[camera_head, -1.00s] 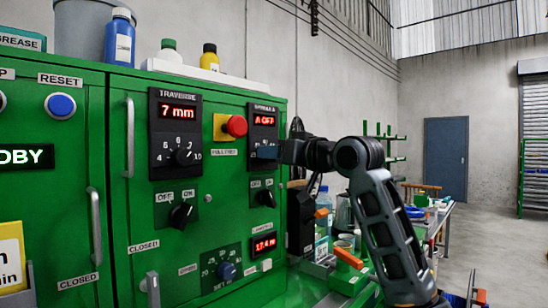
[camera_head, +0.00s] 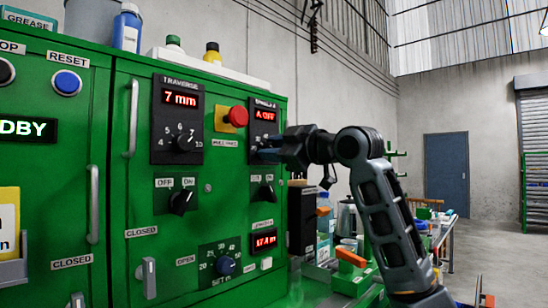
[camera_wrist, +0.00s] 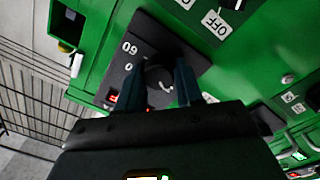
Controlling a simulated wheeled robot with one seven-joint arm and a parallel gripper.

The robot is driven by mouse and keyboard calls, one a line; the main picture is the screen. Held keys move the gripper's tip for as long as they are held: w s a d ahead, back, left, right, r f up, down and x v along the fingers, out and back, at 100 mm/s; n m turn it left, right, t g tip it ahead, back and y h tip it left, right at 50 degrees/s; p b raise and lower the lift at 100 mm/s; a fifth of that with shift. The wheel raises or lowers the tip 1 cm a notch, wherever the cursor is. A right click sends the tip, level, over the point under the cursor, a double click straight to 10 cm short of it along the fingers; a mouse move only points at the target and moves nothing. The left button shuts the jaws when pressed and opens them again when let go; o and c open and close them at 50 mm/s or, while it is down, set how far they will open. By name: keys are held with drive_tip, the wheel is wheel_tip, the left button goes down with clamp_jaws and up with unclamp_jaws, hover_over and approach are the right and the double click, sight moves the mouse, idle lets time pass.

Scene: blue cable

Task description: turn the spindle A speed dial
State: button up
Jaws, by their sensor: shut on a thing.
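The spindle A panel (camera_head: 264,119) is a black plate at the right edge of the green cabinet, with a red display reading "A OFF". My gripper (camera_head: 268,150) reaches it from the right and covers the lower part of the panel. In the wrist view the dark round dial (camera_wrist: 158,84) sits on the black plate, with "60" and "0" printed beside it. My gripper (camera_wrist: 184,82) has its two fingers on either side of the dial and is shut on it. The dial's pointer is mostly hidden by the fingers.
The traverse dial (camera_head: 184,142) and its "7 mm" display are left of the panel. A red stop button (camera_head: 238,116) sits between them. An off/on switch (camera_head: 266,192) is just below my gripper. A cluttered bench stands to the right.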

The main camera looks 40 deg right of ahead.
drive_tip(key=n+b, duration=0.3)
drive_tip(key=n, duration=0.3)
drive_tip(key=shift+f, duration=0.15)
idle(0.3)
drive_tip(key=o, duration=1)
drive_tip(key=shift+o, duration=0.2)
drive_tip(key=s, duration=0.7)
drive_tip(key=shift+s+f+b, duration=0.15)
drive_tip(key=shift+s+b, duration=0.25)
drive_tip(key=shift+d, duration=0.1)
